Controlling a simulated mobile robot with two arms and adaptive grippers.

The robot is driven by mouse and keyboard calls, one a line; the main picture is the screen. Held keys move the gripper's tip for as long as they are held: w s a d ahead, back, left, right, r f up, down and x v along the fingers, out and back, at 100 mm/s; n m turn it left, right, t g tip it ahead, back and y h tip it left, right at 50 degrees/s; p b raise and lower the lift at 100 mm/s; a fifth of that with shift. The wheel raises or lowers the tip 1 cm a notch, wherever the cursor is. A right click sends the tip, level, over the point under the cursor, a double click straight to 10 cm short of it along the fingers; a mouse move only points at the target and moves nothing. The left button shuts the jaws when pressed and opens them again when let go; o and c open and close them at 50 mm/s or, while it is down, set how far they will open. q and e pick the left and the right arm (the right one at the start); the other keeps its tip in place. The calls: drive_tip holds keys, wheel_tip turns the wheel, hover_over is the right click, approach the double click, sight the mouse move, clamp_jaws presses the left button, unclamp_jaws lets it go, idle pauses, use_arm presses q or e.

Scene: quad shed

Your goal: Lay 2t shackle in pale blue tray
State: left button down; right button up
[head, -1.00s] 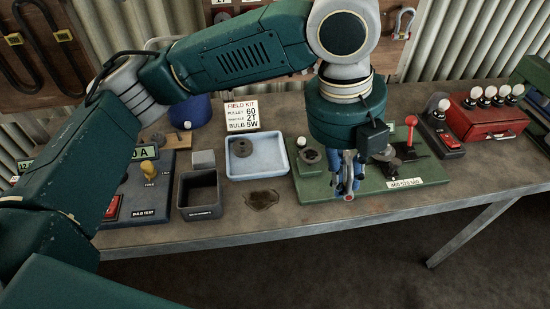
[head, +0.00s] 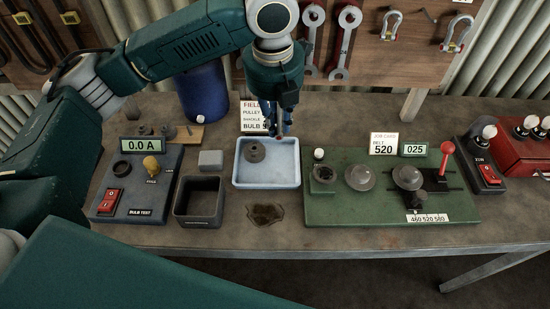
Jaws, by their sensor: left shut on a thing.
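The pale blue tray (head: 268,184) sits near the middle of the bench, with a dark grey pulley (head: 255,151) in its back left part. My left gripper (head: 279,128) points down over the tray's back edge, right of the pulley. It is shut on a shackle (head: 280,130), which shows only as a small grey metal piece between the fingers; its size marking cannot be read. Whether it touches the tray cannot be told. Two other shackles, one left (head: 391,24) and one right (head: 459,30), hang on the wall board. My right gripper is not in view.
A field kit card (head: 252,106) stands behind the tray, partly hidden by my gripper. A dark open bin (head: 200,221) and the bulb tester (head: 133,190) are to the left. A green belt rig (head: 345,212) stands to the right.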

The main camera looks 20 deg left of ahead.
use_arm(q)
drive_tip(key=p, duration=0.1)
hover_over(277, 171)
wheel_tip(277, 171, down, 10)
drive_tip(key=shift+r, duration=0.25)
drive_tip(key=shift+f, duration=0.55)
drive_tip(key=shift+w+f+p, duration=0.1)
drive_tip(key=shift+f+p, duration=0.4)
drive_tip(key=shift+f, duration=1.45)
drive_tip(key=shift+f, duration=0.5)
drive_tip(key=c, duration=1.7)
unclamp_jaws()
drive_tip(key=shift+s+f, duration=0.2)
drive_tip(key=shift+s, duration=0.05)
drive_tip(key=shift+o, duration=0.2)
